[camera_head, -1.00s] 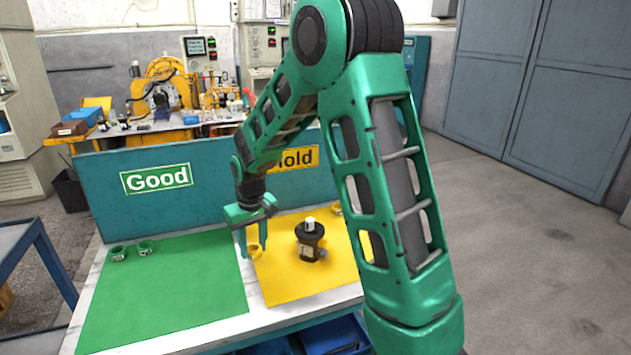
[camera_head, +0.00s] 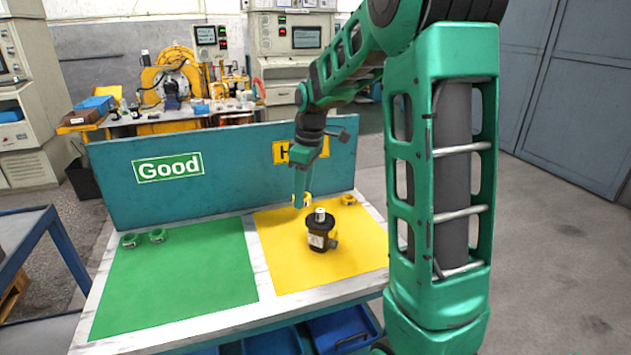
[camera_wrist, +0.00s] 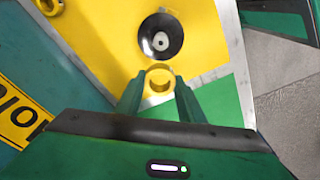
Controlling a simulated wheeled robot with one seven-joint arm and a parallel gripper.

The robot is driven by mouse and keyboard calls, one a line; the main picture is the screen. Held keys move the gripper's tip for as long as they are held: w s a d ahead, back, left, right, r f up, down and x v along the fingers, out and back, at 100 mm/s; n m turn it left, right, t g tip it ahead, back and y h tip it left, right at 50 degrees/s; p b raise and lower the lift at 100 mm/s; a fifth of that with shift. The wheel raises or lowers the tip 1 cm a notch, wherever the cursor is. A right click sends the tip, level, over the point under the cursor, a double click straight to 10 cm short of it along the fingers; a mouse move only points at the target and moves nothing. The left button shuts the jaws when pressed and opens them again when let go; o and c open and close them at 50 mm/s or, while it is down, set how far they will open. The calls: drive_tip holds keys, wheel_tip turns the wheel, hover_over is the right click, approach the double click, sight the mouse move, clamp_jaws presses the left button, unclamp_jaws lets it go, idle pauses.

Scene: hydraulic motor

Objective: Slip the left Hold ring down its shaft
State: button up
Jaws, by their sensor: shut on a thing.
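My gripper (camera_head: 302,202) is shut on a yellow ring (camera_wrist: 160,70), which sits between its fingertips in the wrist view (camera_wrist: 158,84). In the head view, the gripper is above the yellow mat (camera_head: 285,275), just behind and left of the motor (camera_head: 320,240). The motor stands upright, with a black round flange and a pale shaft (camera_head: 320,215) on top. In the wrist view, the flange (camera_wrist: 176,40) and shaft (camera_wrist: 160,41) lie just beyond the ring. The ring is apart from the shaft, not around it.
A second yellow ring (camera_head: 348,200) lies at the back right of the yellow mat. Two green rings (camera_head: 157,236) lie at the back left of the green mat (camera_head: 180,285). A blue-green panel (camera_head: 235,175) with "Good" and partly hidden "Hold" signs stands behind the mats.

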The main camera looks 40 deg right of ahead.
sight(321, 210)
drive_tip(key=s+d+r+n, duration=0.1)
drive_tip(key=r, duration=0.1)
drive_tip(key=s+d+r+n, duration=0.1)
drive_tip(key=s+d+r, duration=0.1)
drive_tip(key=shift+s+d+r+n, duration=0.15)
drive_tip(key=shift+d+n, duration=0.15)
drive_tip(key=shift+n, duration=0.1)
drive_tip(key=shift+f, duration=2.55)
drive_tip(key=shift+s, duration=0.15)
drive_tip(key=shift+f, duration=1.45)
drive_tip(key=o, duration=1.1)
